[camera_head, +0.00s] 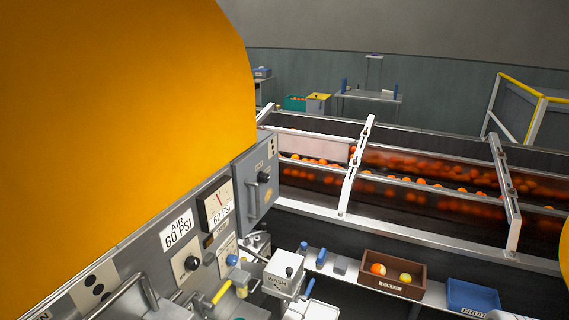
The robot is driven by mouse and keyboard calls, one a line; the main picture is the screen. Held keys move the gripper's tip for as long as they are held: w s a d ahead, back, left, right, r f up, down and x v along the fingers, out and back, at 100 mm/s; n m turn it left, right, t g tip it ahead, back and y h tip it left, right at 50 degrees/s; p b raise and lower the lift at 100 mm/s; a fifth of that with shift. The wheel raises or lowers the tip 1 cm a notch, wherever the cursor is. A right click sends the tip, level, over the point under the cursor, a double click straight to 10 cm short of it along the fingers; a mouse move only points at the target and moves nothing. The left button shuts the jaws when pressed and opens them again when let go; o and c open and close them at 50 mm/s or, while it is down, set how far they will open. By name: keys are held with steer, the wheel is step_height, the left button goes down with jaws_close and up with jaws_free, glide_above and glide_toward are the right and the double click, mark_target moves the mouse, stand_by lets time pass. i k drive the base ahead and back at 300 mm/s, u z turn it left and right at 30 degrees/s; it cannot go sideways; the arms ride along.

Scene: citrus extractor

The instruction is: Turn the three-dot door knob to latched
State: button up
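A grey cabinet door (249,207) stands at the right end of the control panel, left of the conveyor. It carries a round black knob (264,178) and a grey pull handle (254,197). Small dark dots (272,147) mark its upper right corner, too small to count surely. I cannot read the knob's setting. My gripper is not in view.
A gauge (219,203) and a black dial (191,263) are on the panel. A white box (284,272), a brown fruit crate (392,279) and a blue bin (472,296) stand below. A fruit conveyor (430,187) runs behind. A big orange body (120,110) fills the upper left.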

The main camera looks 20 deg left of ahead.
mark_target(262, 177)
steer(key=i, duration=2.1)
steer(key=u, duration=3.5)
